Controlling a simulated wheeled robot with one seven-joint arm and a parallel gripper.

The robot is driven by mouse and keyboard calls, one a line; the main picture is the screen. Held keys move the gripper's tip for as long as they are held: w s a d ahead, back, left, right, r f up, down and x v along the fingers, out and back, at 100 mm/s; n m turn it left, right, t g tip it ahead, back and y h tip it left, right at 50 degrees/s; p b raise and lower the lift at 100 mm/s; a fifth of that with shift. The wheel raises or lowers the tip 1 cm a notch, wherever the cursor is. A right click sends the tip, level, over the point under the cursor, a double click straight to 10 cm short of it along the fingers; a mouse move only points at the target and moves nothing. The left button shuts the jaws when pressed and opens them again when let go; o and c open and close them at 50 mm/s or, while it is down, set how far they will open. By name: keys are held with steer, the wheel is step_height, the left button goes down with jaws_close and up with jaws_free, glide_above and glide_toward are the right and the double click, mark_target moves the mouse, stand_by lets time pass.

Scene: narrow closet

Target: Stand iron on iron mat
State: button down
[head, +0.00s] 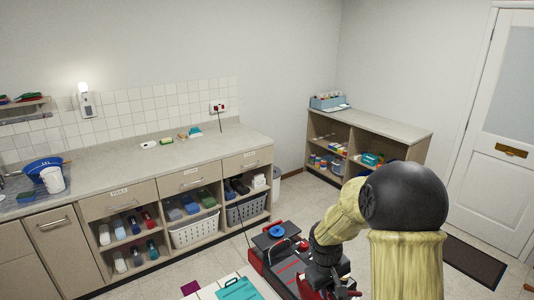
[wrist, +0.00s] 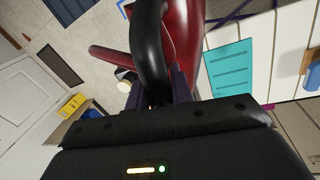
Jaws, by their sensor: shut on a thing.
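The iron (wrist: 186,32) is red with a black handle (wrist: 149,48) and shows at the top of the wrist view. My gripper (wrist: 156,92) is shut on this handle, one dark finger on each side. A teal mat with dark lines (wrist: 229,66), which looks like the iron mat, lies on a pale surface to the right of the iron. Its teal end also shows at the bottom of the head view (head: 238,289). The iron appears apart from the mat. My arm hides most of the iron in the head view.
A long counter (head: 150,168) with shelves and baskets runs along the left wall. A low shelf unit (head: 372,128) stands at the back, with a door (head: 505,130) and dark doormat (head: 470,258) at right. A dark cord hangs from the wall socket (head: 218,107).

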step_height(320, 180, down, 5)
steer(key=m+g+b, duration=0.1)
steer(key=m+b, duration=0.1)
steer(key=m, duration=0.4)
steer(key=shift+w+a, duration=0.1)
steer(key=shift+f+m+b, duration=0.4)
steer(key=shift+f+m, duration=0.15)
steer(key=shift+m, duration=0.65)
steer(key=shift+w, duration=0.1)
steer(key=shift+a+f, duration=0.1)
